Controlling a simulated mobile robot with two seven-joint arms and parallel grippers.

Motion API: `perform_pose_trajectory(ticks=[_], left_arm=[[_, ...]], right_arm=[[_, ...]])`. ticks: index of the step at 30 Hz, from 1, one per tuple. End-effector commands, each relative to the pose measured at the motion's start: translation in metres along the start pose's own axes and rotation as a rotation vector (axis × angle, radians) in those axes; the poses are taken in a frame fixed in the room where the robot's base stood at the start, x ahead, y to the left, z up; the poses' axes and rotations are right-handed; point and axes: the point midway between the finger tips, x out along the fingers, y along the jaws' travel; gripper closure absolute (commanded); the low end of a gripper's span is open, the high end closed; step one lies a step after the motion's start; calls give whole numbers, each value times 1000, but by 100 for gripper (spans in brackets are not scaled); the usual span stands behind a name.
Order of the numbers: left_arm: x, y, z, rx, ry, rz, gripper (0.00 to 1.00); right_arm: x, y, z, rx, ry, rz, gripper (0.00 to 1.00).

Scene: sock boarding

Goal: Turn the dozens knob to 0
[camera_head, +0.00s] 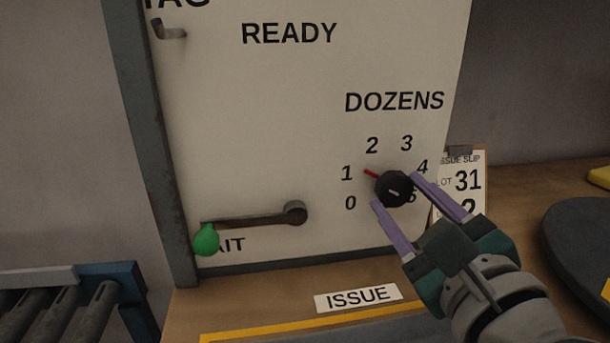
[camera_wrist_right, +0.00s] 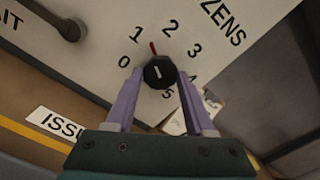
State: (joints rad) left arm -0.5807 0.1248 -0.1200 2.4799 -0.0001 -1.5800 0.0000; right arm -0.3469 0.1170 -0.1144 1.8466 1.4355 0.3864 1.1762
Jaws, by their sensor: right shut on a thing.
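The dozens knob (camera_head: 393,188) is a black round knob on the white panel, ringed by numbers from 0 to 5. Its red pointer (camera_head: 371,173) points up and left, between 1 and 2, nearer to 1 in the head view. The knob also shows in the wrist view (camera_wrist_right: 159,72), with the pointer between 1 and 2. My right gripper (camera_head: 396,189) has its purple fingers on opposite sides of the knob and is shut on it. My left gripper is not in view.
A lever with a green ball (camera_head: 206,240) sits left of the knob on the panel. A clipboard issue slip (camera_head: 461,184) stands close behind the right finger. A dark round disc (camera_head: 580,245) lies at right, and a roller conveyor (camera_head: 75,305) at lower left.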

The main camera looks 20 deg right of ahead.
Motion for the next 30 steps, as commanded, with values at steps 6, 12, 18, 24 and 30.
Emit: perform_pose_trajectory(ticks=[6, 12, 18, 24, 30], left_arm=[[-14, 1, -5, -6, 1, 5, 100], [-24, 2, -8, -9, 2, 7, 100], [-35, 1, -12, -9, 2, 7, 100], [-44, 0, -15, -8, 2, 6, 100], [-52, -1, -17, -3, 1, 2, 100]], right_arm=[[0, -2, 2, -206, 2, 2, 100], [0, -2, 2, -397, 2, 3, 100], [0, -2, 2, -586, 2, 2, 100], [0, -2, 2, -771, 1, 3, 100], [0, -2, 2, -930, 2, 2, 100]])
